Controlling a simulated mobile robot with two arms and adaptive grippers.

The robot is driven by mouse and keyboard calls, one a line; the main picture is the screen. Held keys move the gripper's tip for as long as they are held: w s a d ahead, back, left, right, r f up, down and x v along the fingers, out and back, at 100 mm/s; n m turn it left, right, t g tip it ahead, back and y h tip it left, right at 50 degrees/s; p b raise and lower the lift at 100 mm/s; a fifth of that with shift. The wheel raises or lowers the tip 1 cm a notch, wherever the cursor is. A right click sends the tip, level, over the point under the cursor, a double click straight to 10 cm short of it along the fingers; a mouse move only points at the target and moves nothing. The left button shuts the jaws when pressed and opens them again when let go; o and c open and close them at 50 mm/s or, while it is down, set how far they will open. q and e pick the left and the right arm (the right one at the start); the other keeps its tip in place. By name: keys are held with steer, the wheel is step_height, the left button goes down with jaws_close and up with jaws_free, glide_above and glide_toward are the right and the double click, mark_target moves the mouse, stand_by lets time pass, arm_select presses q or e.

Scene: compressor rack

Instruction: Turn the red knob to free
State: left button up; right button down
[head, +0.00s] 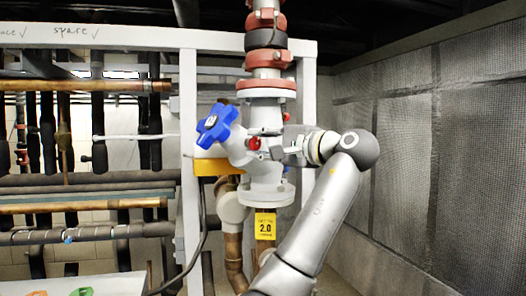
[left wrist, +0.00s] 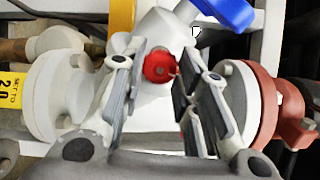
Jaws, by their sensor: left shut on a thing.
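The red knob (head: 254,143) is a small round knob on the side of the white valve body (head: 266,115) in the head view. In the left wrist view the red knob (left wrist: 160,67) sits between the two finger pads. My left gripper (head: 270,149) reaches it from the right and is shut on it; the same gripper (left wrist: 158,72) shows its fingers on both sides of the knob. The fingers cover part of the knob in the head view. The knob's turned position cannot be read. My right gripper is not in view.
A blue star-shaped handwheel (head: 216,124) sticks out left of the knob. A yellow tag (head: 265,226) hangs below the valve. Red pipe couplings (head: 268,60) stand above it. A white frame post (head: 189,150) and pipes are on the left, a mesh wall (head: 440,140) on the right.

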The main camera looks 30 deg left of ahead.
arm_select(q)
steer(key=shift+n+b, duration=0.45)
steer(key=shift+n, duration=1.45)
steer(key=o, duration=1)
steer(key=shift+d, duration=0.1)
steer(key=v, duration=1.1)
steer(key=shift+d, duration=0.4)
